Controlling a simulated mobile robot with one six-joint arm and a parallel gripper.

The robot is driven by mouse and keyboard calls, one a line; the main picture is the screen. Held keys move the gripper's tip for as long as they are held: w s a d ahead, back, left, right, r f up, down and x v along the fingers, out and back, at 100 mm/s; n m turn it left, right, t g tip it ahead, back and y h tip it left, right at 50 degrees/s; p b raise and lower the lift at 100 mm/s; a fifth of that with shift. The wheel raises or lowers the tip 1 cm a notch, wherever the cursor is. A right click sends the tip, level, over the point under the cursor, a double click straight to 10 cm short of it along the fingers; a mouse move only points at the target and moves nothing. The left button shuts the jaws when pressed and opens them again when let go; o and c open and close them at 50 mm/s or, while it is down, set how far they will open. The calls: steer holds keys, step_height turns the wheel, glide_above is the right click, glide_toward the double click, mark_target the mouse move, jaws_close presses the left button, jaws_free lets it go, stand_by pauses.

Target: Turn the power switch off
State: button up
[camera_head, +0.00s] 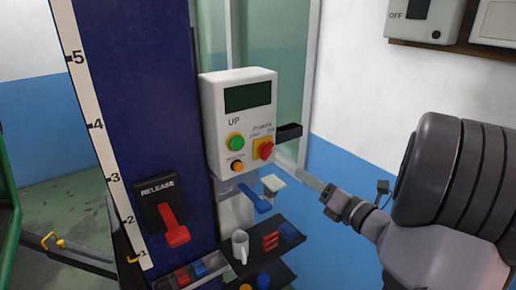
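A white control box (240,118) is fixed beside the blue column. It has a dark screen, a green UP button (236,141) and an orange button (237,167). A red knob (266,150) sits on a yellow plate at its lower right; the small lettering above is hard to read. Another box (422,18), marked OFF, with a dark switch, is on the wall at upper right, cut by the frame edge. My gripper (312,181) comes from the right, below and right of the red knob, apart from it. Whether its fingers are open is unclear.
A black bar (288,132) juts out just right of the red knob. A red RELEASE lever (176,233) is on the blue column (140,100). Open space lies before the control box.

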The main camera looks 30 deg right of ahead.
mark_target(270, 153)
steer(key=w, duration=1.5)
steer(key=shift+a+b, duration=0.1)
steer(key=shift+b, duration=0.3)
jaws_close()
